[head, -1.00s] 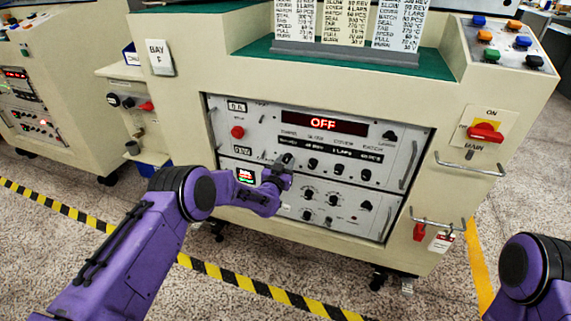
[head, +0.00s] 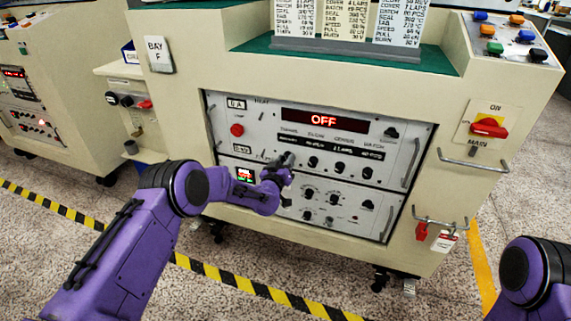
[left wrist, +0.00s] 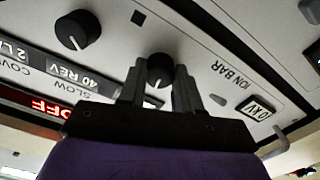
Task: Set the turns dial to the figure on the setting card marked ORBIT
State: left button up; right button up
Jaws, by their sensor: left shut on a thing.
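My left gripper (head: 284,163) is at the leftmost knob of the panel's upper row. In the left wrist view its two fingers (left wrist: 158,90) are shut on this black knob, the turns dial (left wrist: 159,68). The turns window is mostly hidden behind the gripper. The neighbouring SLOW window (left wrist: 73,73) reads 40 REV. The red display (head: 323,120) reads OFF. Three setting cards, left (head: 294,18), middle (head: 345,20) and right (head: 400,24), stand on top of the machine. Their headings are cut off, so I cannot tell which is ORBIT. My right gripper is out of view.
Other black knobs (head: 340,167) sit to the right of the held dial. A red button (head: 237,130) is at the panel's left. Metal handles (head: 410,163) stand out from the panel. A red main switch (head: 488,127) is at the right.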

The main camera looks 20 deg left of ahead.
pick_arm(q)
jog(key=shift+n, duration=0.6)
jog(key=o, duration=1)
jog(key=shift+o, duration=0.2)
jog(key=s+p, duration=0.2)
jog(key=s, duration=0.8)
jog(key=shift+s+a, duration=0.2)
jog(key=shift+s, duration=0.1)
